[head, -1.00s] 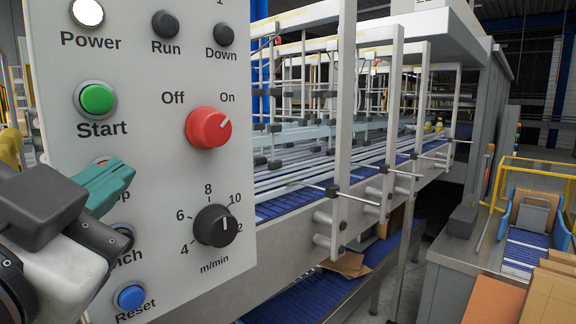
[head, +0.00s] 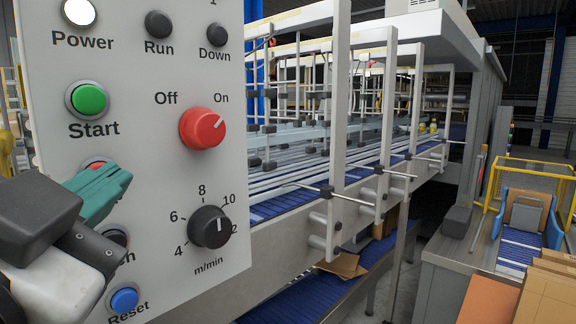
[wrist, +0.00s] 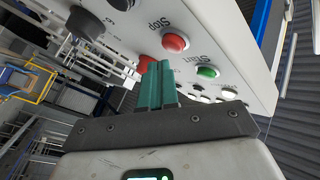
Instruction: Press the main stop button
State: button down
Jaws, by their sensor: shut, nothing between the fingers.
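The stop button (head: 97,163) is a red push button below the green start button (head: 90,99) on the light grey panel. In the head view my gripper covers most of it and its label. In the wrist view the red stop button (wrist: 175,42) is fully in sight with the word Stop upside down beside it. My gripper (head: 124,176) has teal fingers, shut and empty, in front of the panel. In the wrist view the fingertips (wrist: 157,64) lie just below the red button; I cannot tell whether they touch the panel.
A red rotary switch (head: 203,128), a black speed knob (head: 209,227), a blue reset button (head: 124,300) and a partly hidden dark button (head: 116,237) share the panel. A conveyor frame (head: 335,120) stands to the right behind the panel.

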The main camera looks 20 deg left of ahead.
jog(key=shift+d, duration=0.15)
jog(key=shift+s+d, duration=0.3)
jog(key=shift+d, duration=0.45)
jog(key=shift+s+d, duration=0.35)
jog(key=shift+d, duration=0.4)
jog(key=shift+s+d, duration=0.3)
jog(key=shift+d, duration=0.45)
